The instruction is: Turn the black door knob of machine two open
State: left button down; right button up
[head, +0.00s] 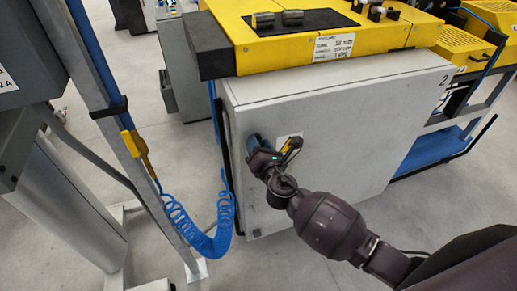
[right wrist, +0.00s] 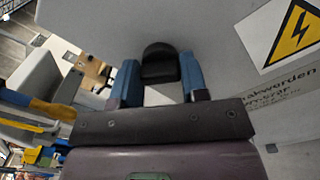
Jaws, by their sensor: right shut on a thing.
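The door of machine two (head: 345,110) is a large light grey panel with a "2" at its upper right. My right gripper (head: 257,143) is at the left part of this door, its arm coming in from the lower right. In the right wrist view, the black door knob (right wrist: 159,62) sits between the two blue fingers of my right gripper (right wrist: 160,72), which is shut on it. In the head view the gripper hides the knob. The door looks closed against the cabinet. My left gripper is not in view.
A yellow warning sign (right wrist: 297,32) is on the door beside the knob. A yellow machine top (head: 290,45) lies above the door. A coiled blue hose (head: 200,235) hangs from a grey post (head: 110,120) to the left. The floor below the door is clear.

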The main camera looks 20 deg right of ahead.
pick_arm(q)
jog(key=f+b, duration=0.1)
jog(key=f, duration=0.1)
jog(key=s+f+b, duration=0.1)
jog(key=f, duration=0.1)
jog(key=shift+b, duration=0.4)
pick_arm(e)
jog(key=m, duration=1)
jog(key=shift+m, duration=0.3)
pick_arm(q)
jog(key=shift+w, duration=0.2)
pick_arm(e)
jog(key=shift+m, duration=0.3)
jog(key=o, duration=0.8)
jog(key=shift+c, duration=0.2)
jog(key=shift+o, duration=0.8)
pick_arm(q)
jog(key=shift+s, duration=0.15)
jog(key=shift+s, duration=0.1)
